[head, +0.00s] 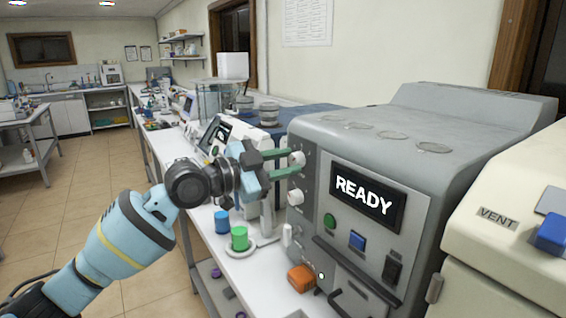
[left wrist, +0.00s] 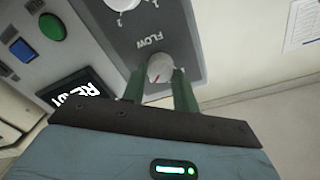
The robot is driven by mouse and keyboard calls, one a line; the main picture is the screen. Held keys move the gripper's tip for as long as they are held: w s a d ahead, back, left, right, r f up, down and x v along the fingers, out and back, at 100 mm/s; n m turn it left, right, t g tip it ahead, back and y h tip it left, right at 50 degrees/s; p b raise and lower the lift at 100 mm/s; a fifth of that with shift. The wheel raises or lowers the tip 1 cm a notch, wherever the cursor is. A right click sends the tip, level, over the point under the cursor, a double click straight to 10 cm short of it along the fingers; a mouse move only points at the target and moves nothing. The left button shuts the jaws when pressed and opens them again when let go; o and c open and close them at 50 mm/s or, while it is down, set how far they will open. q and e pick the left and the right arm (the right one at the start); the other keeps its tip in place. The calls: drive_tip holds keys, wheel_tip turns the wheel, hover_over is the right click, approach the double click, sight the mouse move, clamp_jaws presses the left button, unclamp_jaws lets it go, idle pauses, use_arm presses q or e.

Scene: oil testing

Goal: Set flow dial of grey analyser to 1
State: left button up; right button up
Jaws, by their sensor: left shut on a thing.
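The grey analyser (head: 440,125) stands on the bench at the right and its display (head: 365,197) reads "READY". Its flow dial (left wrist: 160,66), a pale round knob with a red mark, sits under the word "FLOW" in the left wrist view. The dial also shows in the head view (head: 297,158), at the upper part of the side panel. My left gripper (head: 293,163) has its green fingers on either side of the dial and is shut on it. The fingers cover the dial's sides, and the numbers around it cannot be read. My right gripper is not in view.
A second knob (head: 295,197) sits below the flow dial. Green (head: 330,221) and blue (head: 357,240) buttons are under the display. Blue (head: 222,221) and green (head: 239,238) capped containers and an orange block (head: 301,278) stand on the bench. A cream "VENT" machine (head: 520,230) stands at the right.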

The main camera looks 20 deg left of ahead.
use_arm(q)
drive_tip(key=shift+r+n+p, duration=0.1)
drive_tip(key=shift+n+p, duration=0.25)
drive_tip(key=shift+n, duration=0.55)
drive_tip(key=n+p, duration=0.1)
drive_tip(key=n, duration=0.1)
drive_tip(key=shift+n, duration=0.8)
drive_tip(key=n+p, duration=0.1)
drive_tip(key=n, duration=0.2)
drive_tip(key=shift+n+t+p, duration=0.3)
drive_tip(key=shift+n, duration=0.1)
drive_tip(key=n+p, duration=0.1)
drive_tip(key=n, duration=0.3)
drive_tip(key=shift+n+p, duration=0.3)
drive_tip(key=shift+n, duration=0.1)
drive_tip(key=n, duration=0.3)
drive_tip(key=shift+p, duration=0.3)
drive_tip(key=shift+f+n+t+y, duration=0.15)
drive_tip(key=shift+n, duration=0.7)
drive_tip(key=shift+f+n+t+y, duration=0.1)
drive_tip(key=shift+n+t+y, duration=0.05)
drive_tip(key=shift+n, duration=0.7)
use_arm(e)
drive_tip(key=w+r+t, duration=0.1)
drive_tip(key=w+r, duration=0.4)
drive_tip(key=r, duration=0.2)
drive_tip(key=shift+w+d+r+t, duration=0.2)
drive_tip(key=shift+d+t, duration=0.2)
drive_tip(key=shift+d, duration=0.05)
